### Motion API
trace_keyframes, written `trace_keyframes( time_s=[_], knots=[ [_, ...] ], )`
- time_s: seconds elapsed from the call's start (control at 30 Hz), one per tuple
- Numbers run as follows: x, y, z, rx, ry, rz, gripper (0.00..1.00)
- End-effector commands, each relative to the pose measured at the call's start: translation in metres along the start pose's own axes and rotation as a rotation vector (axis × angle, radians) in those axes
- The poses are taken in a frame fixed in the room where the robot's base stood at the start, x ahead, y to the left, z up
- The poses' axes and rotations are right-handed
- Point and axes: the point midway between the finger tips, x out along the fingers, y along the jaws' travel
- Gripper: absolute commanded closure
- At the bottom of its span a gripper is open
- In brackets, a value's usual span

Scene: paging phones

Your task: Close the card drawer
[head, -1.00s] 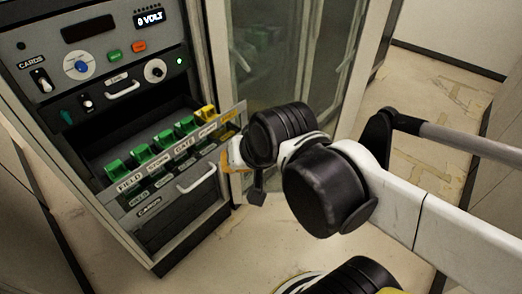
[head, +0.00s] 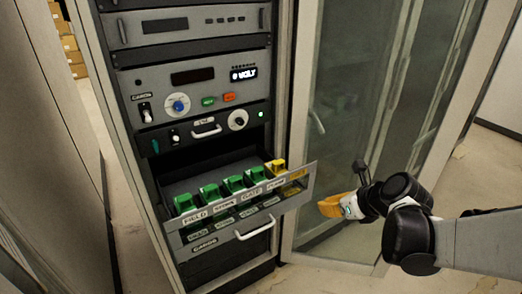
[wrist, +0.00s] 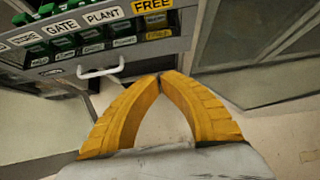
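The card drawer (head: 205,240) is pulled out of the rack, with green cards (head: 209,193) and a yellow card (head: 276,167) standing in it. Its front carries labels reading FIELD, GATE and others, and a white handle (head: 256,231). My gripper (head: 329,206) is to the right of the drawer front, apart from it. In the wrist view, the yellow fingers (wrist: 160,75) meet at their tips with nothing between them. The drawer front (wrist: 100,58) and its handle (wrist: 101,72) show beyond them, at the upper left.
The rack (head: 195,83) holds panels with knobs, buttons and a voltage display above the drawer. An open glass cabinet door (head: 365,110) stands at the right, behind my gripper. Bare floor (wrist: 265,135) shows at the right in the wrist view.

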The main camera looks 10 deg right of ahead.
Motion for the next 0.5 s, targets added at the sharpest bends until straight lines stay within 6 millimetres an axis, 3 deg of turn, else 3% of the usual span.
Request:
trace_keyframes(
  time_s=[0.17, 0.5],
  knots=[
    [0.02, 0.0, -0.002, 0.013, -0.001, 0.002, 1.0],
    [0.093, 0.0, -0.003, 0.009, -0.001, 0.002, 1.0]
  ],
)
